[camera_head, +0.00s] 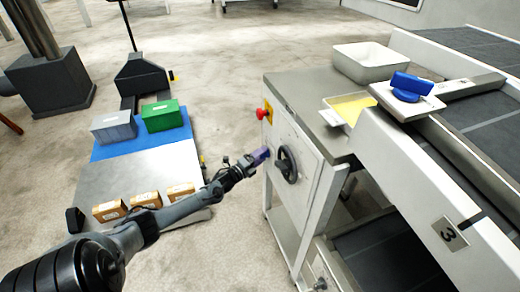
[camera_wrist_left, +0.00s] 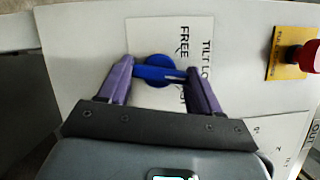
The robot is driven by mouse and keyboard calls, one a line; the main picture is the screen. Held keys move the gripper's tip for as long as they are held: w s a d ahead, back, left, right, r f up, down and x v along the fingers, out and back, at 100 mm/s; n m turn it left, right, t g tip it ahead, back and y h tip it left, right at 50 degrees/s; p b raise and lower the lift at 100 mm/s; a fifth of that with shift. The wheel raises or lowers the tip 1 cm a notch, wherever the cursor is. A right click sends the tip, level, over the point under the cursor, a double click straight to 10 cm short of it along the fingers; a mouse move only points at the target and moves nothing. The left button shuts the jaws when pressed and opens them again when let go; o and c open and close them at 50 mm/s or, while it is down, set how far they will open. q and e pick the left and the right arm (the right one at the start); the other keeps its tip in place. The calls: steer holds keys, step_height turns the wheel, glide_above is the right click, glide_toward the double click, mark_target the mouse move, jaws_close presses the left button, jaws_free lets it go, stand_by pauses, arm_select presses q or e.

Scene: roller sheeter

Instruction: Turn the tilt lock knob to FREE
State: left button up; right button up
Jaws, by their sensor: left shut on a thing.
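The blue tilt lock knob (camera_wrist_left: 160,66) sits on the white machine panel in the left wrist view, a disc with a bar handle across it. My left gripper (camera_wrist_left: 158,73) has its two purple fingers at either end of the bar, shut on it. The bar lies roughly crosswise in that picture. The white label (camera_wrist_left: 150,35) reads FREE and part of TILT LOCK; another word is partly hidden by the right finger. In the head view my left gripper (camera_head: 262,156) reaches the panel's left part and hides the knob. My right gripper is not in view.
A black handwheel (camera_head: 287,165) is close right of the gripper. A red emergency button (camera_head: 262,113) is above it on the panel. Open floor lies between.

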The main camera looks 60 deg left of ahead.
arm_select(q)
steer(key=shift+a+r+n+g+h+p, duration=0.1)
steer(key=shift+n+g+h+p, duration=0.4)
steer(key=shift+n+p, duration=1)
steer(key=shift+d+r+n+g+h+p, duration=0.2)
steer(key=shift+n+g+p, duration=0.55)
steer(key=shift+n+p, duration=0.75)
steer(key=shift+a+r+n+g+h+p, duration=0.15)
steer(key=shift+n+g+h+p, duration=0.4)
steer(key=shift+n+p, duration=0.95)
steer(key=shift+f+n+b, duration=0.15)
steer(key=shift+n+b, duration=0.15)
steer(key=shift+n, duration=0.2)
steer(key=o, duration=1.1)
steer(key=shift+c, duration=0.2)
